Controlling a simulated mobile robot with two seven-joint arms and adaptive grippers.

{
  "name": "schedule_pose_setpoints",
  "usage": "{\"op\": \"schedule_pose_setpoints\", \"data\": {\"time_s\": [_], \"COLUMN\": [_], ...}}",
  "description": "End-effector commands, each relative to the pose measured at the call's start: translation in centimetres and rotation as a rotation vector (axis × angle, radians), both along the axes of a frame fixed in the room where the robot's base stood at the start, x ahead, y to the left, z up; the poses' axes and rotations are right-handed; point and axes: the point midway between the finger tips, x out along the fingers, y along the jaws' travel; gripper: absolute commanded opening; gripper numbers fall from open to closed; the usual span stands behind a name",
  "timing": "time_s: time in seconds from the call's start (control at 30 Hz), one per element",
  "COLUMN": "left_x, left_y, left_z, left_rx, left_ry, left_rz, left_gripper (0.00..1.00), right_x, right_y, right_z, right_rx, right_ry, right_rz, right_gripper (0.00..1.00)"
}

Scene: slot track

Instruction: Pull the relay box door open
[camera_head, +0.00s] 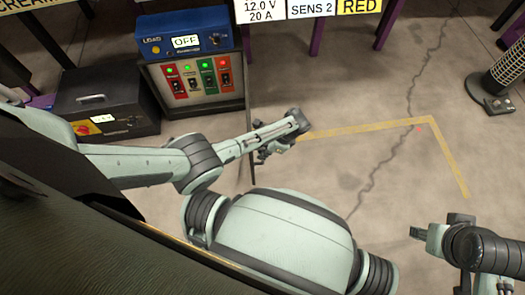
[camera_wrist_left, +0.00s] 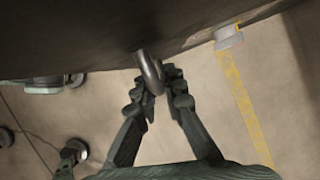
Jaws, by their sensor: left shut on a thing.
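The relay box (camera_head: 197,82) stands at the upper left in the head view, its front showing red and green switches with lit green lamps. Its dark door (camera_head: 249,120) stands swung out from the right side, seen nearly edge-on; in the wrist view it is the dark panel (camera_wrist_left: 85,42) across the top. My left gripper (camera_head: 264,154) is at the door's right side. In the left wrist view my left gripper (camera_wrist_left: 155,88) is shut on the grey door handle (camera_wrist_left: 150,70). My right gripper (camera_head: 440,228) is at the lower right, away from the door; its opening is unclear.
A yellow floor line (camera_head: 370,129) and cracked bare floor lie to the right. A dark device (camera_head: 498,88) stands at the far right.

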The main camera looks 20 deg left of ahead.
Motion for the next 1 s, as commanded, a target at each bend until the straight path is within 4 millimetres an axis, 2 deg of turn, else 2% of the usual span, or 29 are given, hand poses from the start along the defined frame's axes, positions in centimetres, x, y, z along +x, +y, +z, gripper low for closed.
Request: {"op": "schedule_pose_setpoints", "data": {"time_s": [0.17, 0.2, 0.33, 0.73, 0.87, 1.0], "left_x": [-0.1, -0.1, -0.1, 0.1, 0.3, 0.6], "left_y": [-0.1, -0.1, -0.1, -0.3, -1.0, -2.2], "left_z": [-0.1, -0.1, -0.1, 0.6, 2.3, 5.2], "left_rx": [-0.002, -0.002, -0.001, -0.002, -0.003, -0.004], "left_ry": [0.002, 0.002, 0.001, -0.001, -0.003, -0.003], "left_rz": [0.000, 0.000, -0.001, -0.001, -0.002, -0.003], "left_gripper": [0.00, 0.14, 0.31, 0.31, 0.31, 0.31], "right_x": [0.0, 0.0, 0.0, 0.1, 0.1, 0.1], "right_y": [0.0, 0.0, 0.0, 0.1, 0.0, 0.0], "right_z": [0.0, 0.0, 0.0, 0.0, 0.0, 0.0], "right_rx": [0.000, 0.000, 0.000, 0.001, 0.001, 0.001], "right_ry": [0.000, 0.000, 0.000, -0.002, -0.001, -0.002], "right_rz": [0.000, 0.000, 0.000, 0.003, 0.003, 0.002], "right_gripper": [0.40, 0.40, 0.40, 0.40, 0.40, 0.40]}}
